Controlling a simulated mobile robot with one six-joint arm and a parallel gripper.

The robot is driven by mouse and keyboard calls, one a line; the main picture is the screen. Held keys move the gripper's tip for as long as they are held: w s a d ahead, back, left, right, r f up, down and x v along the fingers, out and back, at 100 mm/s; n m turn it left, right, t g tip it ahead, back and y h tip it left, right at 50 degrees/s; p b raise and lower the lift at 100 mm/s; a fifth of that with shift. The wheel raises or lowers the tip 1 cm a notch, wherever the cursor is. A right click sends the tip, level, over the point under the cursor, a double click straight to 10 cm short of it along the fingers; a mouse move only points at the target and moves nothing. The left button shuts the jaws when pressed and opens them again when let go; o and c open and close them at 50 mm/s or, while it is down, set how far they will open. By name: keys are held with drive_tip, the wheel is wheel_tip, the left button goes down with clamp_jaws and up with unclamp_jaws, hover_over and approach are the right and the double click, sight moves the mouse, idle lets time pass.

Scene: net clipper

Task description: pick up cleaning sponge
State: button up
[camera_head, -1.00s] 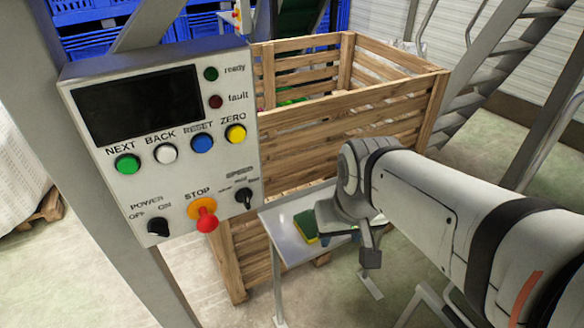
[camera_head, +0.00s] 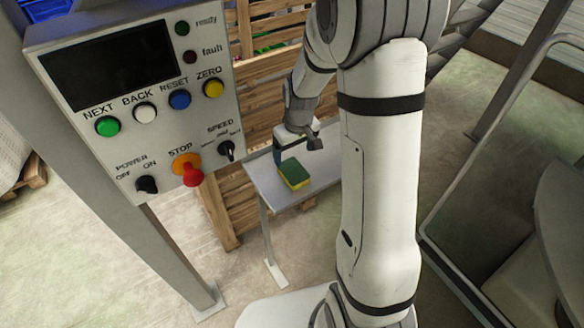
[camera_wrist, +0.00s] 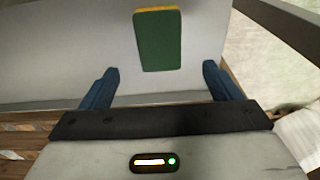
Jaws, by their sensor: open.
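The cleaning sponge (camera_head: 294,173) is green on top with a yellow layer beneath. It lies flat on a small grey table (camera_head: 273,192) in the head view. In the wrist view the sponge (camera_wrist: 158,41) lies ahead of my gripper, between the lines of its two fingers but beyond their tips. My gripper (camera_wrist: 160,78) has two blue fingers spread apart with nothing between them. In the head view my gripper (camera_head: 279,158) is at the back left of the sponge, and one blue finger shows there. The other finger is hidden.
A control panel (camera_head: 140,100) with coloured buttons and a red stop knob stands left of the table. A wooden crate (camera_head: 262,80) stands behind the table. A metal rail (camera_head: 497,110) stands at the right. Open floor lies in front of the table.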

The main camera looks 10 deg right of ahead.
sight(293, 170)
wheel_tip(293, 170, down, 8)
drive_tip(key=shift+w+r+p, duration=0.15)
drive_tip(key=shift+p, duration=0.45)
drive_tip(key=c, duration=1.2)
drive_tip(key=shift+o, duration=0.2)
drive_tip(key=shift+r, duration=0.1)
wheel_tip(293, 170, up, 10)
drive_tip(key=shift+b, duration=0.45)
drive_tip(key=o, duration=0.5)
drive_tip(key=c, duration=0.4)
